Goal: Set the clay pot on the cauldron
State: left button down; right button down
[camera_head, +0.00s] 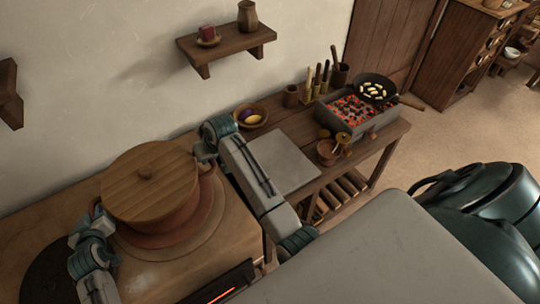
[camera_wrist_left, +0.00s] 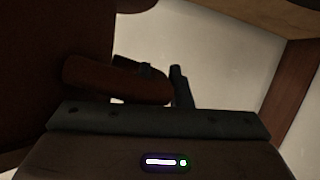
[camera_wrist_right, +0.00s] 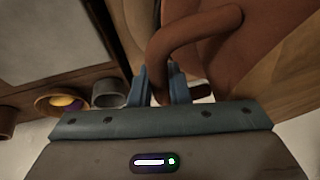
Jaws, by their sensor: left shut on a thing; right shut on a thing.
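The clay pot (camera_head: 178,220) is wide and reddish-brown, with a round wooden lid (camera_head: 150,185) on top. It is over a pale round patch on the worktop at left; I cannot tell if it touches. My left gripper (camera_head: 97,222) is shut on the pot's near-left handle, which shows dark in the left wrist view (camera_wrist_left: 110,80). My right gripper (camera_head: 206,160) is shut on the opposite handle, a curved clay loop in the right wrist view (camera_wrist_right: 190,38). I cannot make out a cauldron in any view.
A dark round plate (camera_head: 45,275) lies left of the pot. To the right, a side table holds a grey slab (camera_head: 285,160), a bowl (camera_head: 250,117) and a glowing brazier (camera_head: 355,112) with a pan (camera_head: 375,88). A shelf (camera_head: 228,45) juts from the wall.

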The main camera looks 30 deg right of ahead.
pick_arm(q)
jog(key=shift+w+a+r, duration=0.1)
jog(key=shift+w+r, duration=0.05)
jog(key=shift+r, duration=0.1)
pick_arm(e)
jog(key=shift+w+d+r, duration=0.1)
jog(key=shift+d, duration=0.15)
